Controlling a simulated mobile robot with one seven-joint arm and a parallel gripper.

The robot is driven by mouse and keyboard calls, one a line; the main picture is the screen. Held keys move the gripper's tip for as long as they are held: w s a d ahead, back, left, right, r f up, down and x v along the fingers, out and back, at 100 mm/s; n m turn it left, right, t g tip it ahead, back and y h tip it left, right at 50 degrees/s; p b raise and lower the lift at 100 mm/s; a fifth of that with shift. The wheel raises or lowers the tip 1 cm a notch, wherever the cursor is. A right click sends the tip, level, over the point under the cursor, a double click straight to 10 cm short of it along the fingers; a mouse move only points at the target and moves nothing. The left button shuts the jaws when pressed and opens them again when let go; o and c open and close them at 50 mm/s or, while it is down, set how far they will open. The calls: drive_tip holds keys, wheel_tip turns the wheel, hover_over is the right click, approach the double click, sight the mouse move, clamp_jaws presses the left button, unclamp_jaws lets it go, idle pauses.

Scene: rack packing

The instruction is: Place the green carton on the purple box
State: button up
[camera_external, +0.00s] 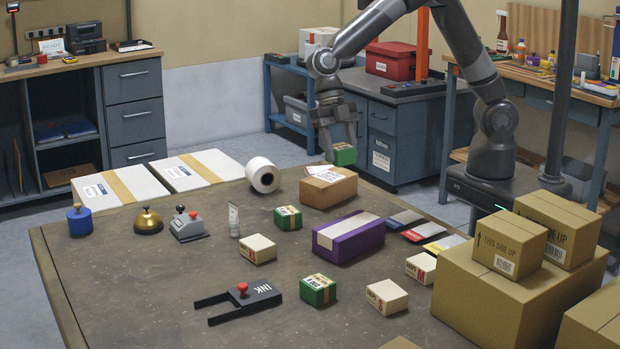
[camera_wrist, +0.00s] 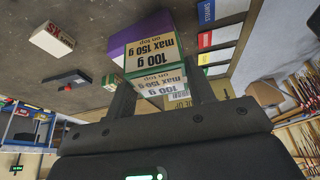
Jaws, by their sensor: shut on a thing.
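My gripper (camera_external: 340,147) is shut on a green carton (camera_external: 345,156) with a pale label and holds it in the air by the brown box at the back of the table. In the wrist view the held carton (camera_wrist: 152,58) sits between the fingers, its printed label facing the camera. The purple box (camera_external: 350,242), with a pale strip on top, lies on the table nearer the camera than the held carton. It shows partly behind the carton in the wrist view (camera_wrist: 124,38). Two other green cartons stand on the table, one left of the purple box (camera_external: 288,217) and one in front (camera_external: 319,290).
The brown box (camera_external: 328,190) stands between the held carton and the purple box. White cartons (camera_external: 258,248) (camera_external: 387,297) stand near the purple box, and flat coloured packets (camera_external: 423,232) lie to its right. A paper roll (camera_external: 263,175) and small tube (camera_external: 234,220) are further left.

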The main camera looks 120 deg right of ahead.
drive_tip(key=w+a+f, duration=0.1)
drive_tip(key=a+f, duration=0.1)
drive_tip(key=a, duration=0.1)
drive_tip(key=w+a+f, duration=0.2)
drive_tip(key=a, duration=0.2)
drive_tip(key=w+a+f, duration=0.1)
drive_tip(key=a+f, duration=0.2)
drive_tip(key=shift+w+a, duration=0.3)
drive_tip(key=shift+f, duration=1.95)
drive_tip(key=o, duration=1)
drive_tip(key=shift+f, duration=0.15)
